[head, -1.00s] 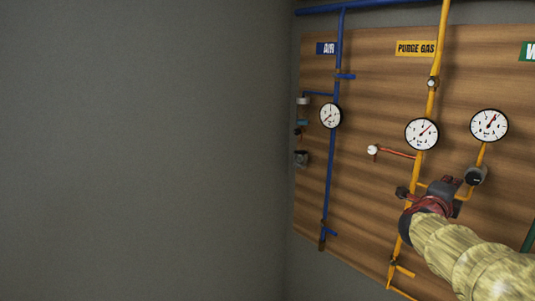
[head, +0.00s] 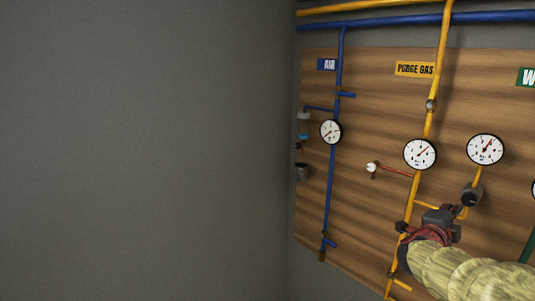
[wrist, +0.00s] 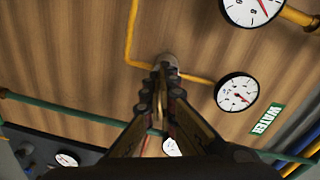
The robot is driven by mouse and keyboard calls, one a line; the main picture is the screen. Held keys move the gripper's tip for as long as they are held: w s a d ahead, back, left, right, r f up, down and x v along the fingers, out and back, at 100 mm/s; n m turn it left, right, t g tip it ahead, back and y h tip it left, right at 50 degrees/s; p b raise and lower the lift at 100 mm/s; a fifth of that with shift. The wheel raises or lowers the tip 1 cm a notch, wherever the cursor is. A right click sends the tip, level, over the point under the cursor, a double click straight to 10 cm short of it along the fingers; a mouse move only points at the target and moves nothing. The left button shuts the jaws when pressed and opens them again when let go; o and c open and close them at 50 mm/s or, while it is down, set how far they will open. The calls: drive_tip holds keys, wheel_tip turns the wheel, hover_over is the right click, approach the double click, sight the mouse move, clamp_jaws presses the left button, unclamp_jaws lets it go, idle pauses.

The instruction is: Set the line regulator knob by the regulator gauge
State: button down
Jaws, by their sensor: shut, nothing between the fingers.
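The regulator knob (head: 472,194) is a dark stubby cylinder on a yellow branch pipe, below a round white gauge (head: 485,149). The gauge's needle points up and right. My gripper (head: 440,220) is low and left of the knob in the head view, partly hidden by my arm. In the wrist view my gripper's fingers (wrist: 162,84) are shut, with nothing held. The knob (wrist: 167,61) shows just past the fingertips; whether they touch it I cannot tell. The gauge (wrist: 237,92) is right of the fingers there.
A second gauge (head: 420,154) sits on the yellow purge gas line (head: 427,120). A thin red lever with a white end (head: 372,167) sticks out left of it. The blue air line (head: 335,180) is further left. A bare grey wall (head: 140,150) fills the left.

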sight(468, 200)
drive_tip(key=d+n, duration=0.1)
drive_tip(key=n, duration=0.2)
drive_tip(key=w+d+f+n, duration=0.1)
drive_tip(key=d+n, duration=0.1)
drive_tip(key=n, duration=0.1)
drive_tip(key=w+d+n, duration=0.1)
drive_tip(key=n, duration=0.1)
drive_tip(key=shift+w+d+f+n+t+p, duration=0.15)
drive_tip(key=shift+w+f+n+t+p, duration=0.15)
drive_tip(key=shift+f+n+p, duration=0.1)
drive_tip(key=shift+r, duration=0.4)
idle(0.6)
drive_tip(key=shift+r+b, duration=0.15)
drive_tip(key=shift+b, duration=0.6)
